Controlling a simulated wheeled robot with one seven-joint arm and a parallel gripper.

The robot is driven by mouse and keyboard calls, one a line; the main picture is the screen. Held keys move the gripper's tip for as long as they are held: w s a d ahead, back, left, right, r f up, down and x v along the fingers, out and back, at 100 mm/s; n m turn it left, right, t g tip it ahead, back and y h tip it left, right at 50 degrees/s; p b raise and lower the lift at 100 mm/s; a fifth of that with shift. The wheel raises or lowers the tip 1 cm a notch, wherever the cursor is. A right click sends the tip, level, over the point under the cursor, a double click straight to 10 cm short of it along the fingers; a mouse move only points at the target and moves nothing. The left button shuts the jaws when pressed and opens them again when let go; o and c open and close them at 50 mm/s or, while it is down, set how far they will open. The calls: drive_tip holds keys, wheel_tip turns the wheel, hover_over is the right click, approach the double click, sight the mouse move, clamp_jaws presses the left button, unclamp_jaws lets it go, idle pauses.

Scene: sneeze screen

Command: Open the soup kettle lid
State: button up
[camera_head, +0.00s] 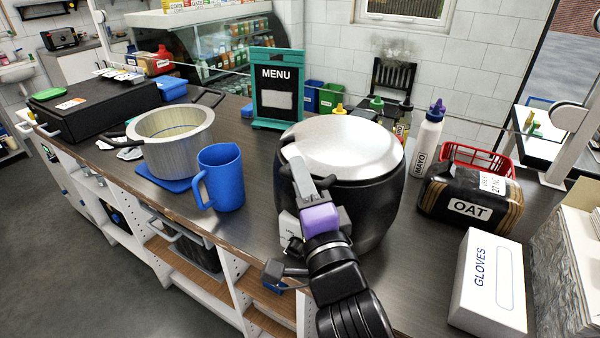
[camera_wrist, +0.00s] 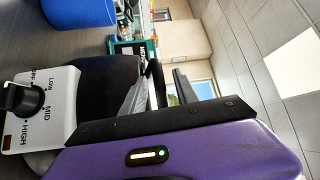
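The soup kettle (camera_head: 370,205) is a round black pot with a silver lid (camera_head: 345,145), standing on the counter. The lid lies flat and closed on it. In the wrist view its dark body (camera_wrist: 105,80) fills the middle left, beside a white control panel with a black knob (camera_wrist: 22,98). My gripper (camera_head: 308,182), with a purple body, is at the kettle's front left, its fingers by the lid's near rim. The fingers also show in the wrist view (camera_wrist: 170,85), partly hidden by the gripper's body.
A blue pitcher (camera_head: 222,178) and a silver pot (camera_head: 175,140) stand left of the kettle. A menu sign (camera_head: 277,88) and bottles stand behind.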

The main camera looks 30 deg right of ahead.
drive_tip(key=shift+w, duration=0.15)
clamp_jaws()
idle(1.4)
